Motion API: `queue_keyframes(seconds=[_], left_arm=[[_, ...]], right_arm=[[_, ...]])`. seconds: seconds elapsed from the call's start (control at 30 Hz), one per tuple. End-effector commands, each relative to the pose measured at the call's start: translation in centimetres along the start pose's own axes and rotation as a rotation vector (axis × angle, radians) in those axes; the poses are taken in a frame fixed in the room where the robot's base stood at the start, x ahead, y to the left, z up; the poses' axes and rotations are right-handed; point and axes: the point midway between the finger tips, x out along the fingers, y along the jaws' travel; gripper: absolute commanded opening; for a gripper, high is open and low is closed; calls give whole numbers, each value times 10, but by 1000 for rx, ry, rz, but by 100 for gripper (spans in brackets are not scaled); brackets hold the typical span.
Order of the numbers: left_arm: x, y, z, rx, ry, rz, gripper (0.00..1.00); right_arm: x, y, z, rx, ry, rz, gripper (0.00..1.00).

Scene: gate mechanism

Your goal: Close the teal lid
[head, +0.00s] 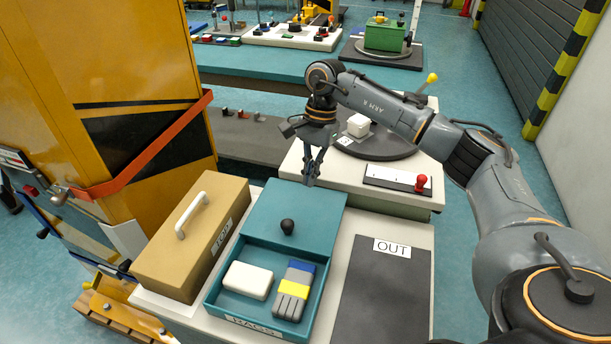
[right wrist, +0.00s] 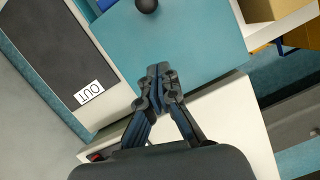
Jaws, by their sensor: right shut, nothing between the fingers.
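The teal lid (head: 312,212) is a flat panel with a black knob (head: 287,226) near its front edge. It covers only the back of the teal box (head: 213,291), whose front part is open. A white block (head: 247,281) and a grey, yellow and blue bundle (head: 294,290) lie inside the box. My right gripper (head: 311,180) is shut and empty at the lid's far edge. In the right wrist view, its fingertips (right wrist: 158,72) overlap the lid's edge (right wrist: 185,40); I cannot tell whether they touch. My left gripper is not in view.
A tan box with a white handle (head: 190,236) stands left of the teal box. A dark mat (head: 380,295) beside an OUT label (head: 392,248) lies to its right. Behind are a white stand with a red knob (head: 421,183) and a round dark plate (head: 385,148).

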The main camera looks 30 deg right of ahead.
Motion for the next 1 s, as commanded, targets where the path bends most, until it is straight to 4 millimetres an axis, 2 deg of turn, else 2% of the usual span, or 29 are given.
queue_keyframes(seconds=[0.23, 0.4, 0.5, 0.63, 1.0], left_arm=[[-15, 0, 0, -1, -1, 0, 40], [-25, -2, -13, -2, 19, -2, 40], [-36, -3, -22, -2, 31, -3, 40], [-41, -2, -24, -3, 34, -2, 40], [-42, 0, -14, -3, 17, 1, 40]], right_arm=[[51, 1, 2, 0, -4, 4, 0], [82, 1, 4, -1, -3, 3, 0], [77, 0, 22, -5, -2, 0, 0], [78, 0, 35, -3, -1, 1, 0], [80, 0, 40, 0, -1, 0, 0]])
